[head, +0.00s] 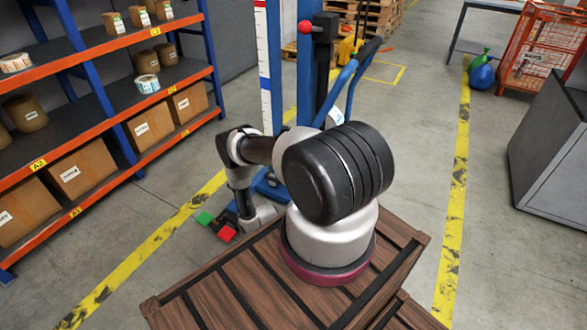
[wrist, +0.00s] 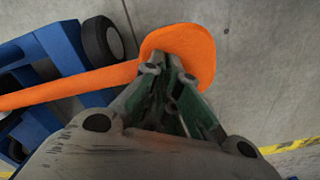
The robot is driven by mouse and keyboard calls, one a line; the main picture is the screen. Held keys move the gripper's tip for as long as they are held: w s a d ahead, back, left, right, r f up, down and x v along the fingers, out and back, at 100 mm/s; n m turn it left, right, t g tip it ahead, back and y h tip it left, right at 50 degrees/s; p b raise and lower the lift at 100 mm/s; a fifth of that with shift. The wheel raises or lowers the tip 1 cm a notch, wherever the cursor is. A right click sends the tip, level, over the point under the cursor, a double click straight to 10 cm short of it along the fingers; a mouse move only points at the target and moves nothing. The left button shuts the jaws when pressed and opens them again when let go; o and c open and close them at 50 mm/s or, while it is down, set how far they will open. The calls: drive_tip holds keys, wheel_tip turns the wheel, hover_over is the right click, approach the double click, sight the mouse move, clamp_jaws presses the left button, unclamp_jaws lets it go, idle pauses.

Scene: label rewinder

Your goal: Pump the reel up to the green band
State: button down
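An orange pedal (wrist: 185,45) with a long orange lever fills the upper middle of the wrist view. My gripper (wrist: 168,62) lies over its pad with the fingertips together, nothing visible between them; I cannot tell whether they touch the pad. The blue lift (head: 270,186) stands beyond my arm in the head view; its blue frame (wrist: 60,48) also shows in the wrist view. A white scale strip (head: 265,60) with red and blue marks runs up a post. I cannot make out the reel or a green band; my arm hides part of the lift.
An orange-edged shelf (head: 110,110) with boxes and rolls stands left. A grey cabinet (head: 550,150) and a red mesh cage (head: 540,55) stand right. Floor between lift and cabinet is clear.

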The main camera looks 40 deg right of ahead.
drive_tip(key=shift+w, duration=0.1)
drive_tip(key=shift+f, duration=2.1)
wheel_tip(320, 180, up, 16)
drive_tip(key=shift+f, duration=0.2)
wheel_tip(320, 180, down, 12)
drive_tip(key=shift+r, duration=0.25)
